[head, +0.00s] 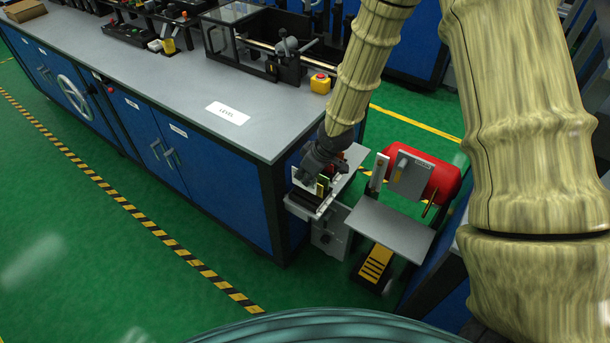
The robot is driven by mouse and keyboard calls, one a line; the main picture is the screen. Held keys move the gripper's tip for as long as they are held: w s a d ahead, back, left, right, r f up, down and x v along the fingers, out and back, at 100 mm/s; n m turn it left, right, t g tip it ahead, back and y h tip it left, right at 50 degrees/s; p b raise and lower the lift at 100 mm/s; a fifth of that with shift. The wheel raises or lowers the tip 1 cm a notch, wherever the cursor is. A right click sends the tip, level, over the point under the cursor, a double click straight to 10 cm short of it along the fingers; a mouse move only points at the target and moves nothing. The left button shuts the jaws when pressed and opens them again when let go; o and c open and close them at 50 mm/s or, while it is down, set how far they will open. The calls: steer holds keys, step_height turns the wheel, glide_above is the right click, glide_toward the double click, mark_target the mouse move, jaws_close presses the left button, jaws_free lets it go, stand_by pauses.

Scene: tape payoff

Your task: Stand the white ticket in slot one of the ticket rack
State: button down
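My gripper (309,178) points down over a small grey shelf (342,186) at the right end of the blue bench. Its fingers are small and dark here, and I cannot tell whether they are open or shut. A red piece (340,164) stands farther back on the shelf. A small pale patch (297,175) shows at the gripper's left; I cannot tell whether it is the white ticket. The slots are too small to make out.
The blue bench (250,145) has a grey top with a white label (228,113) and a yellow box with a red button (320,83). Right of the shelf stand a red tank (440,182) and a grey plate (390,226). Green floor is clear at the left front.

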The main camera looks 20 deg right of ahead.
mark_target(306, 189)
steer(key=shift+f+b, duration=1.25)
steer(key=shift+f, duration=0.25)
steer(key=shift+f+b, duration=0.55)
steer(key=shift+f, duration=1.05)
steer(key=c, duration=1.6)
jaws_free()
steer(key=shift+o, duration=0.2)
steer(key=v, duration=1.2)
